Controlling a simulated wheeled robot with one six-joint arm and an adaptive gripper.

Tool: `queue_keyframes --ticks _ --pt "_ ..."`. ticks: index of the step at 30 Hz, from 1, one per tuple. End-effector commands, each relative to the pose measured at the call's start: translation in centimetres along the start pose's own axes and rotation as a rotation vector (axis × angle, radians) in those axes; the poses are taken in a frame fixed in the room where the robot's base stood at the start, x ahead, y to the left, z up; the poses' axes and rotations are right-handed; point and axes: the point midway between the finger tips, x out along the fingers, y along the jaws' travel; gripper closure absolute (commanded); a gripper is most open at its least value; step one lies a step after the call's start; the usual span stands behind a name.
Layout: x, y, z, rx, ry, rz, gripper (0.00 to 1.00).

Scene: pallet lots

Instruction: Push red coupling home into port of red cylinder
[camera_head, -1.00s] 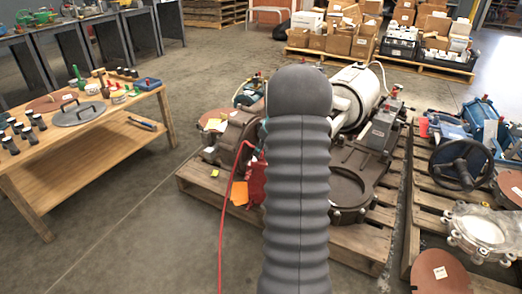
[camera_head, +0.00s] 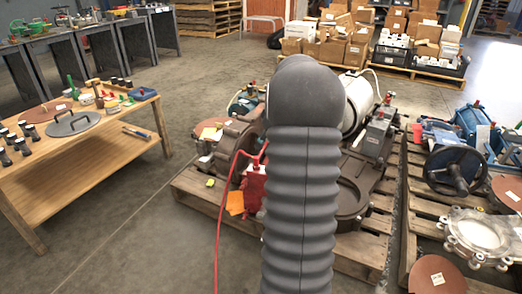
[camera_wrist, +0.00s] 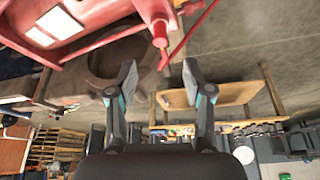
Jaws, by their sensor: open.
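The red cylinder (camera_wrist: 100,28) crosses the upper left of the wrist view, with pale labels on its side. A red stub (camera_wrist: 160,32), apparently the coupling, hangs from its right end near the thin red hose (camera_wrist: 190,32). I cannot tell how deep it sits in the port, which is hidden. My gripper (camera_wrist: 160,74) is open and empty, its fingers pointing toward the stub, which lies beyond and between the tips. In the head view the red cylinder (camera_head: 254,188) shows partly left of my arm, with the hose (camera_head: 222,215) running down from it; my gripper is hidden.
A wooden pallet (camera_head: 205,196) bears a brown housing and white tank (camera_head: 358,103). Another pallet at right holds a blue machine with a black handwheel (camera_head: 455,171). A wooden bench (camera_head: 75,170) with small parts stands left. Open floor lies between bench and pallets.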

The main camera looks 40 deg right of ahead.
Motion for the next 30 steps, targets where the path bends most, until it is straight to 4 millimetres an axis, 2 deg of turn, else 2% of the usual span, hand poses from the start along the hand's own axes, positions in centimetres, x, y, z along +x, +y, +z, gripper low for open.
queue_keyframes --ticks 6,17,20,23,25,30 --pt "-1.9 0.0 0.0 0.0 0.001 0.0 0.49" --pt "-2.1 0.0 0.0 0.0 0.0 -0.001 0.49" --pt "-2.4 -0.6 -0.3 -0.001 -0.001 0.0 0.49" --pt "-3.2 -2.6 -1.0 0.001 -0.005 0.004 0.49" --pt "-4.2 -5.1 -1.7 0.004 -0.008 0.008 0.49" --pt "-7.3 -13.4 -2.8 0.024 -0.017 0.024 0.49"
